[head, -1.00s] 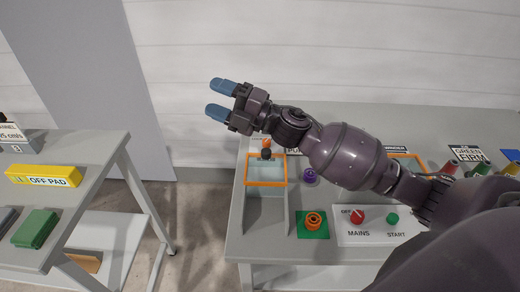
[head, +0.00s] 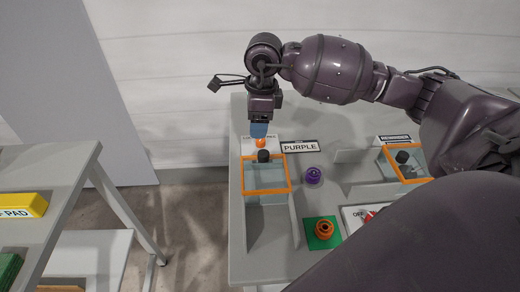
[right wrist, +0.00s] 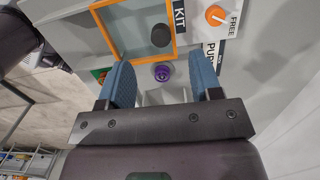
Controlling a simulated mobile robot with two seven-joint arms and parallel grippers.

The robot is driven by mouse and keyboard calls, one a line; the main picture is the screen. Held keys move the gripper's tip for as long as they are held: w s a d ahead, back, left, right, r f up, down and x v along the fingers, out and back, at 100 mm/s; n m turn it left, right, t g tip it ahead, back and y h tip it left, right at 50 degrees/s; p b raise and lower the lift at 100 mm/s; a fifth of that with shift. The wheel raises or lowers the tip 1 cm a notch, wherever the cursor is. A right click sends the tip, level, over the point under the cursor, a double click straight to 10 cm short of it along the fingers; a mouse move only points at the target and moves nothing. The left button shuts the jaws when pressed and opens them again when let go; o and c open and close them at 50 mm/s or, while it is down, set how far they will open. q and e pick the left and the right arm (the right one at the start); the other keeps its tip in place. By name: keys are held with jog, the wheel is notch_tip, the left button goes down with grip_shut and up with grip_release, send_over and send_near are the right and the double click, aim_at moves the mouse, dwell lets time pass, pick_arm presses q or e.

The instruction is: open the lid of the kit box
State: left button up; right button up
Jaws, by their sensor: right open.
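The kit box (head: 265,197) is a clear box at the left end of the grey bench. Its lid (head: 268,189) has an orange frame and a dark round knob (head: 264,156) by its far edge. The lid lies flat and looks shut. In the right wrist view the lid (right wrist: 130,33), its dark knob (right wrist: 160,35) and a KIT label (right wrist: 180,17) show beyond the fingers. My right gripper (head: 258,131) points down, just behind the dark knob in the head view. Its two blue fingers are apart and empty in the right wrist view (right wrist: 163,80). My left gripper is out of view.
An orange knob (right wrist: 215,15) marked FREE stands close to the lid's knob. A purple knob (head: 313,175) is right of the box, and an orange knob (head: 323,229) sits on a green plate. Another orange-framed box (head: 388,161) stands farther right. A gap separates the left table (head: 60,190).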

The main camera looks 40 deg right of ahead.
aim_at(264, 153)
jog(key=shift+g+h, duration=0.3)
jog(key=shift+h, duration=0.1)
jog(key=f, duration=0.6)
jog(key=s+d+f+b, duration=0.1)
jog(key=f, duration=0.2)
jog(key=shift+f, duration=0.95)
